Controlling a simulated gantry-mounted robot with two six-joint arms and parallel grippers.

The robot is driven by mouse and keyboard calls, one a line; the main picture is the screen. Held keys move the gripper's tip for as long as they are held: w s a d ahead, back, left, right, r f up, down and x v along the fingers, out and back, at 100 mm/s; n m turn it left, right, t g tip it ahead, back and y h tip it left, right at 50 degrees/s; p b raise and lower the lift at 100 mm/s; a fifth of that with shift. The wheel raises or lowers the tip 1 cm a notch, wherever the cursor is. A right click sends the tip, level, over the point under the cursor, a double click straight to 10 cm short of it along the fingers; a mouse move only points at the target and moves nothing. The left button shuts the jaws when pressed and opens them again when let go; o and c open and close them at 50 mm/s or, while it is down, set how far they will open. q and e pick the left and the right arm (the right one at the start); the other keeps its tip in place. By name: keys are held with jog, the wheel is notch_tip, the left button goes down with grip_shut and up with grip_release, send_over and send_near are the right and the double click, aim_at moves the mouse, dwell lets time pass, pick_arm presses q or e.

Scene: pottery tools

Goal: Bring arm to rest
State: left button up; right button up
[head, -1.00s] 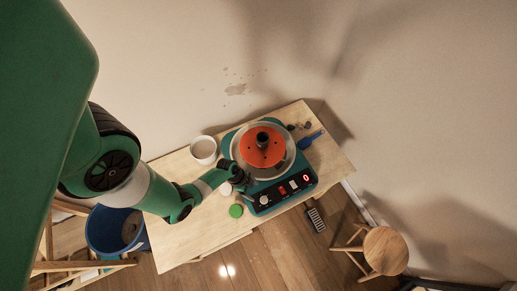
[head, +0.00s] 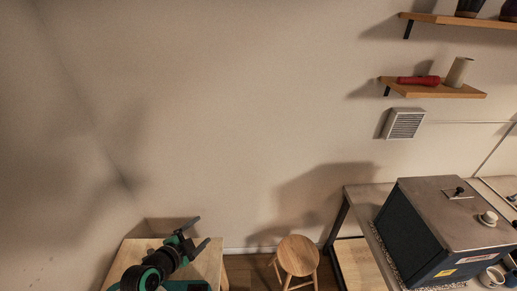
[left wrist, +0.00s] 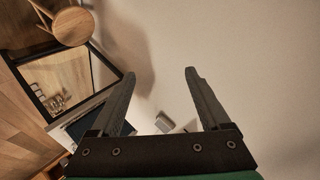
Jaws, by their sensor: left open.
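My left gripper (head: 195,236) shows at the lower left of the head view, raised in front of the wooden table (head: 212,262). Its two dark fingers are spread apart with nothing between them. In the left wrist view the same gripper (left wrist: 160,76) is open and empty, with the bare wall beyond its fingers. The pottery wheel is outside both current views. My right gripper is not in view.
A wooden stool (head: 298,256) stands right of the table. A metal bench (head: 362,205) with a dark lidded box (head: 447,235) fills the lower right. Wall shelves (head: 437,88) hang at the upper right.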

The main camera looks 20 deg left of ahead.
pick_arm(q)
jog(key=w+d+r+t+h, duration=0.1)
jog(key=d+r+t, duration=0.25)
jog(key=r, duration=0.85)
jog(key=d+r+t, duration=0.2)
jog(key=d+r, duration=0.3)
jog(key=r, duration=0.7)
jog(key=w+d+r+t+h, duration=0.1)
jog(key=d+r+t, duration=0.25)
jog(key=r, duration=0.85)
jog(key=s+r+n+t, duration=0.7)
jog(key=s+r+n, duration=0.3)
jog(key=s+r, duration=0.85)
notch_tip(320, 180, down, 47)
jog(key=w+b, duration=0.1)
jog(key=b, duration=4.7)
jog(key=shift+w+d+f+g+b, duration=0.2)
jog(key=shift+w+d+g+b, duration=0.1)
jog(key=shift+d, duration=0.15)
